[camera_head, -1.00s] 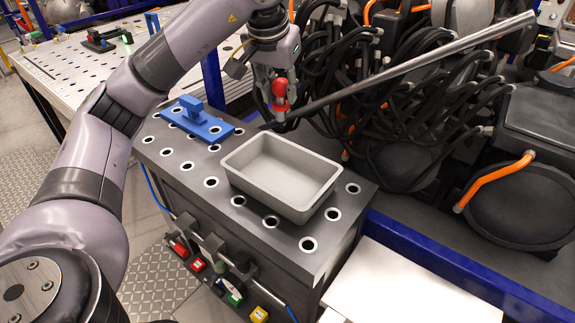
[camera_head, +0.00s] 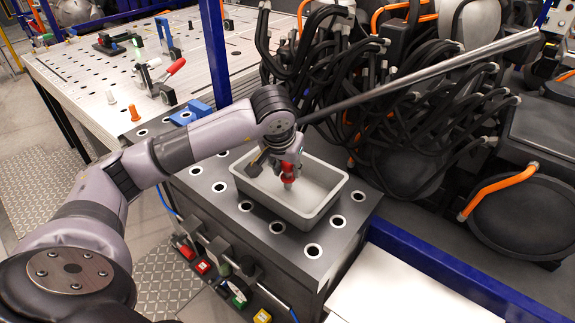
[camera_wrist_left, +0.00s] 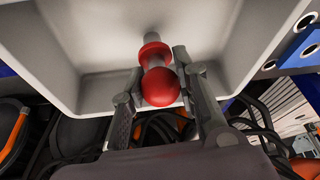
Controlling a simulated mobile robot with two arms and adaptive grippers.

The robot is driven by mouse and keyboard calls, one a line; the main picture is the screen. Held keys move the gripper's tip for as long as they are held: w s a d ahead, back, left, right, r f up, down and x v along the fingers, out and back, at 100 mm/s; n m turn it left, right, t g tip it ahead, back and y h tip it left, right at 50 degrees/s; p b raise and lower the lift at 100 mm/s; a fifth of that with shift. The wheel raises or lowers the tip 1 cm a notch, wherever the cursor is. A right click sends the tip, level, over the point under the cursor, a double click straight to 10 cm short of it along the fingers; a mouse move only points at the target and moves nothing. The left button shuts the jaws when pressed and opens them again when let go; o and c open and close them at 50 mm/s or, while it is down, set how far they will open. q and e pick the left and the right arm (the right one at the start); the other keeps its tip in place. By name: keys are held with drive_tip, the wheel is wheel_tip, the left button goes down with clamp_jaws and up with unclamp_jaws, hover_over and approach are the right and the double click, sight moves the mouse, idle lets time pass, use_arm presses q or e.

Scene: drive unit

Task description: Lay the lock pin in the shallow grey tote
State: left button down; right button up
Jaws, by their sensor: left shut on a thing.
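The lock pin (camera_head: 288,175) has a red head and a grey shaft. My left gripper (camera_head: 287,165) is shut on its red part and holds it upright, shaft down, over the inside of the shallow grey tote (camera_head: 327,205). In the left wrist view the red ball end of the lock pin (camera_wrist_left: 159,86) sits between the fingers of my left gripper (camera_wrist_left: 158,75), with the tote (camera_wrist_left: 240,30) behind it. I cannot tell whether the shaft touches the tote floor. My right gripper is not in view.
The tote stands on a dark bench top (camera_head: 215,187) with ringed holes. A blue fixture (camera_head: 190,112) is behind my left arm. Black hoses (camera_head: 400,120) and a long metal bar (camera_head: 430,70) lie behind the tote. A perforated table (camera_head: 80,75) is at the back left.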

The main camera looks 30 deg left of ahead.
use_arm(q)
drive_tip(key=shift+f, duration=0.2)
drive_tip(key=shift+f, duration=0.15)
drive_tip(key=c, duration=1.2)
unclamp_jaws()
drive_tip(key=shift+c, duration=0.2)
drive_tip(key=shift+r, duration=0.35)
drive_tip(key=b+v, duration=0.2)
drive_tip(key=v, duration=0.9)
drive_tip(key=shift+s+r, duration=0.25)
drive_tip(key=shift+r, duration=0.05)
